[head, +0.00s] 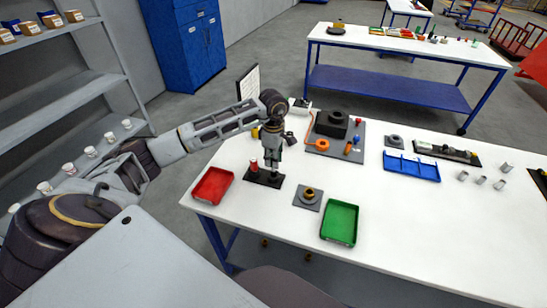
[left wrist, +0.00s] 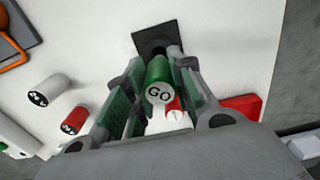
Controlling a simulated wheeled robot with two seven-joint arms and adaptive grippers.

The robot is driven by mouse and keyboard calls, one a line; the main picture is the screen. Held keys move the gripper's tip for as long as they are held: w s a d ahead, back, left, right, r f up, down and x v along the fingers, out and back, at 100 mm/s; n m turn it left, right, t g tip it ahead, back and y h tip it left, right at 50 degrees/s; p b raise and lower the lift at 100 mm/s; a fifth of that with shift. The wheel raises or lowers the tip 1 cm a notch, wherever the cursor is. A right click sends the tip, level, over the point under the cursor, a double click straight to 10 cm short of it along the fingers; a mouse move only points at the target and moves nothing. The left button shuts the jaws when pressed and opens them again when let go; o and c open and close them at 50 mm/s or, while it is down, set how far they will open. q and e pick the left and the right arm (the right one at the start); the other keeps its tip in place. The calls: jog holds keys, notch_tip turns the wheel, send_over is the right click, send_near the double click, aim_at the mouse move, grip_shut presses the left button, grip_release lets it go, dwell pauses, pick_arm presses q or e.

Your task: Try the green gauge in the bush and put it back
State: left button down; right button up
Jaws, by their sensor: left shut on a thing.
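My left gripper (head: 273,159) points down over the black gauge stand (head: 262,179). In the left wrist view the left gripper (left wrist: 158,66) is shut on the green gauge (left wrist: 158,82), whose pale end reads "GO". A red gauge (head: 253,164) stands at the left of the stand, beside the gripper; a red end (left wrist: 173,107) also shows between the fingers in the wrist view. I cannot tell whether the green gauge's lower end is seated in the stand. The brass bush (head: 309,194) sits on a grey plate to the right of the gripper. My right gripper is not in view.
A red tray (head: 213,185) lies left of the stand, and a green tray (head: 340,222) right of the bush. Behind are a grey board (head: 348,128) with a black block and a blue bin (head: 411,168). The table's front right is clear.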

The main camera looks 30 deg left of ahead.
pick_arm(q)
jog(key=shift+f+b, duration=0.35)
jog(key=shift+f, duration=0.45)
jog(key=shift+f+b, duration=0.8)
jog(key=shift+f, duration=0.1)
jog(key=shift+f+b, duration=0.35)
jog(key=shift+f, duration=0.25)
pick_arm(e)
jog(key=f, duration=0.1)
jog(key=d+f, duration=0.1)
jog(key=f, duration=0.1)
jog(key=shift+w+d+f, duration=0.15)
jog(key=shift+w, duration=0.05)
pick_arm(q)
jog(key=c, duration=1.7)
grip_release()
jog(key=o, duration=0.5)
jog(key=shift+o, duration=0.3)
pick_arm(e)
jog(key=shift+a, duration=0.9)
